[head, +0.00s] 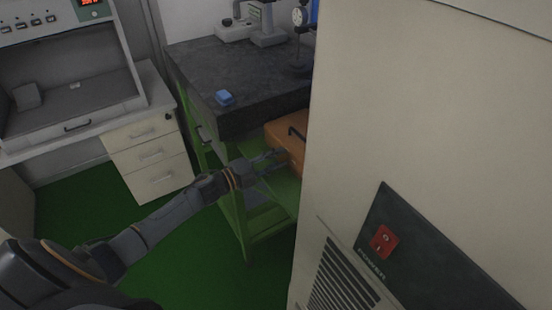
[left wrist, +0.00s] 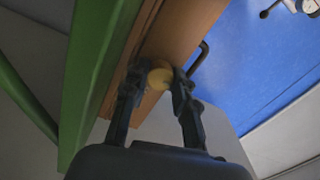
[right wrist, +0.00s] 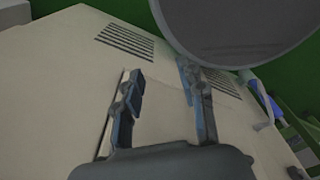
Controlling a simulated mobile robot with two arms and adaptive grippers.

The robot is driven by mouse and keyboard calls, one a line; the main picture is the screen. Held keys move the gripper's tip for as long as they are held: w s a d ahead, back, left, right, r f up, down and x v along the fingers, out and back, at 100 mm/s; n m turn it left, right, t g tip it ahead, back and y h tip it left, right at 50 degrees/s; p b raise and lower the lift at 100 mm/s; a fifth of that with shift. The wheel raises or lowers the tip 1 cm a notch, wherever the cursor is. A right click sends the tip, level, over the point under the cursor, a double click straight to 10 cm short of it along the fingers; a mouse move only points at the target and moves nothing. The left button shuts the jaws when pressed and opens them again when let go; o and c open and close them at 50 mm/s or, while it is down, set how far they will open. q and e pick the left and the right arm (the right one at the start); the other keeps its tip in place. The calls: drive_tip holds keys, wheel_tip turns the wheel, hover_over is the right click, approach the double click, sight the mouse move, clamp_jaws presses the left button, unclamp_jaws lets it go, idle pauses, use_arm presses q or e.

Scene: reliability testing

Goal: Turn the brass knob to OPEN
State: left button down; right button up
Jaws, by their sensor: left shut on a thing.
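The brass knob (left wrist: 160,78) is a round yellow disc on the side of an orange-brown box, between the fingertips of my left gripper (left wrist: 159,82). The left gripper is shut on it. In the head view my left gripper (head: 280,158) reaches to the orange box (head: 277,135), which has a black handle on it; the knob is hidden there. The OPEN marking cannot be made out. My right gripper (right wrist: 158,85) is open and empty in the right wrist view, in front of a beige panel. It is not seen in the head view.
A tall beige cabinet (head: 400,120) with a red switch (head: 383,241) and a vent fills the right side. A dark stone table (head: 200,75) on a green frame bears a blue block (head: 224,97) and a dial gauge stand (head: 299,45). White drawers (head: 150,160) stand left; green floor is clear.

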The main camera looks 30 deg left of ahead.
use_arm(q)
drive_tip(key=c, duration=1.1)
unclamp_jaws()
drive_tip(key=shift+o, duration=0.2)
drive_tip(key=v, duration=1.2)
drive_tip(key=s+a+f+n+g+y+b, duration=0.1)
drive_tip(key=s+f+n+g+y, duration=0.2)
drive_tip(key=f, duration=0.8)
drive_tip(key=s+a+f+n+y+b, duration=0.1)
drive_tip(key=s+f+n+y, duration=0.35)
drive_tip(key=f, duration=0.65)
drive_tip(key=s+a+f+n+g+y, duration=0.15)
drive_tip(key=s+f+n, duration=0.3)
drive_tip(key=f, duration=0.65)
drive_tip(key=s+d+f+n+g, duration=0.2)
drive_tip(key=s+d+f, duration=0.3)
drive_tip(key=s, duration=0.5)
drive_tip(key=s+d+f+n+g+b, duration=0.1)
drive_tip(key=s+d+f+g, duration=0.3)
drive_tip(key=s+f, duration=0.5)
drive_tip(key=s+d+f+n+g+b, duration=0.1)
drive_tip(key=s+d+f+n+g, duration=0.3)
drive_tip(key=s, duration=0.7)
wheel_tip(320, 180, down, 3)
drive_tip(key=shift+s+d+r, duration=0.1)
drive_tip(key=shift+s+d, duration=0.1)
drive_tip(key=shift+d, duration=1.05)
